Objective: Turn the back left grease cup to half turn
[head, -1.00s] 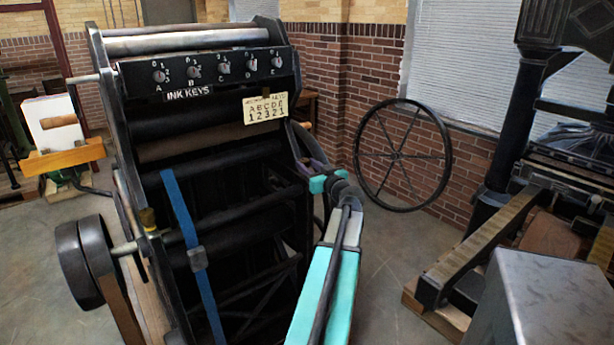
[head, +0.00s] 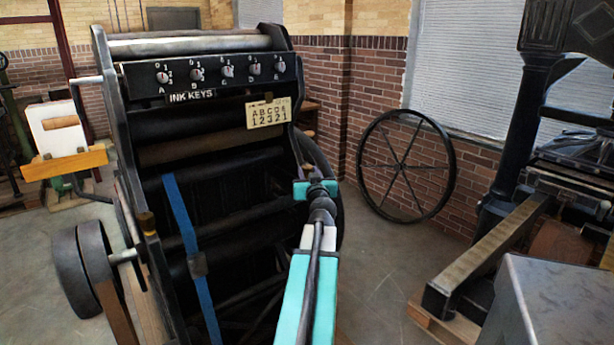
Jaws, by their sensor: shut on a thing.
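A small brass grease cup (head: 147,222) stands on the left side frame of the black press. My gripper (head: 315,187), with teal fingers, is at the press's right side frame, far from that cup. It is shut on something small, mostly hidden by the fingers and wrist. A bit of brown-brass colour shows just above the fingers, so it looks like another grease cup. I cannot tell which cup of the press it is, nor how far it is turned.
The press carries a row of ink key dials (head: 227,71) and a paper card (head: 268,113). A blue strap (head: 192,255) hangs down its front. A black spoked wheel (head: 405,165) leans by the brick wall. A grey metal box (head: 555,300) stands at the lower right.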

